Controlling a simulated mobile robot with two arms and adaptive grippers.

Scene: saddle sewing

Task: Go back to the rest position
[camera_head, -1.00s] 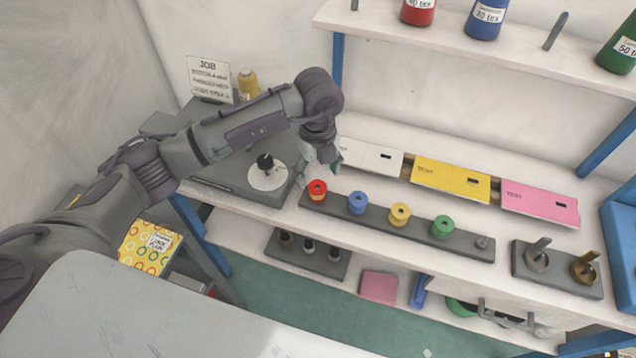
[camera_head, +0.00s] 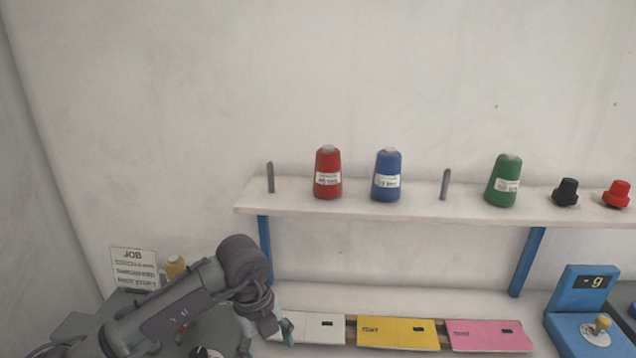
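My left arm comes in from the bottom left, with its wrist bent down. My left gripper (camera_head: 284,332) is at the bottom edge, by the left end of the white box (camera_head: 312,327). Only a small part of it shows, and its fingertips cannot be made out, so I cannot tell whether it is open or shut or holds anything. My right arm and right gripper are not in view.
The upper shelf (camera_head: 420,212) bears red (camera_head: 328,173), blue (camera_head: 387,175) and green (camera_head: 502,181) thread cones, bare pegs and two knobs. Yellow (camera_head: 398,331) and pink (camera_head: 488,335) boxes line the lower shelf. A blue device (camera_head: 577,297) stands right. A job sign (camera_head: 134,268) stands left.

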